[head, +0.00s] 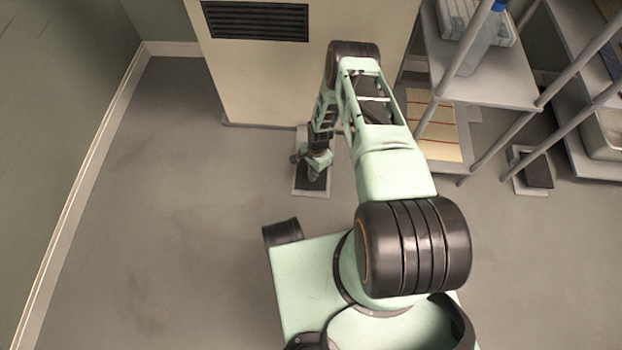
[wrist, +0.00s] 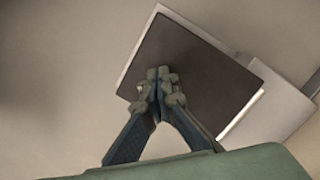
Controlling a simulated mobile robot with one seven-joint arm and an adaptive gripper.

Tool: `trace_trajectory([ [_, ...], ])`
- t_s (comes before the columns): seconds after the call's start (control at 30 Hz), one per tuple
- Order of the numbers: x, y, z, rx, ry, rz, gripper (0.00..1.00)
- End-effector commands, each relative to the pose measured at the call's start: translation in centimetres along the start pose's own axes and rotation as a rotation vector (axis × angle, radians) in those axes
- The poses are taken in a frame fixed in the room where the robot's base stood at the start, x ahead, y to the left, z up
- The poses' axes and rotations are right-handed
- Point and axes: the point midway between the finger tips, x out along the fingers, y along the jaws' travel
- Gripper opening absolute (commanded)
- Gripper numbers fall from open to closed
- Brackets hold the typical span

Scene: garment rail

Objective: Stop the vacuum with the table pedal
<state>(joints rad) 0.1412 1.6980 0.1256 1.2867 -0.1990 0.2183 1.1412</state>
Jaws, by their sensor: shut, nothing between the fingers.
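A floor pedal with a dark top plate on a pale base (head: 312,185) lies on the floor in front of the beige cabinet, partly hidden by my arm. In the wrist view its dark plate (wrist: 200,62) fills the upper middle. My gripper (head: 313,172) points down over this pedal; in the wrist view its closed fingertips (wrist: 158,74) overlap the plate, empty. I cannot tell whether they touch it. A second, similar dark pedal (head: 534,168) lies on the floor at the right, by the shelf legs. Which one is the table pedal is not marked.
The beige cabinet (head: 270,75) with a dark vent stands behind the nearer pedal. A metal shelf rack (head: 490,85) stands at the right, its slanting posts near the second pedal. A pale bin (head: 603,135) sits at the far right. The floor at left (head: 170,200) is clear.

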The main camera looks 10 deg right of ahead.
Motion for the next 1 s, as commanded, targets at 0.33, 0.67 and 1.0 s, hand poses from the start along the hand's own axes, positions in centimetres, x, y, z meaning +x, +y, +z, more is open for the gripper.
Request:
trace_trajectory([
  [0.33,2.3,0.2,-0.2,0.0,-0.001,0.004,0.0],
  [0.67,1.0,0.2,-3.1,0.002,0.003,0.001,0.0],
  [1.0,0.7,0.0,-3.5,-0.001,0.007,-0.002,0.0],
])
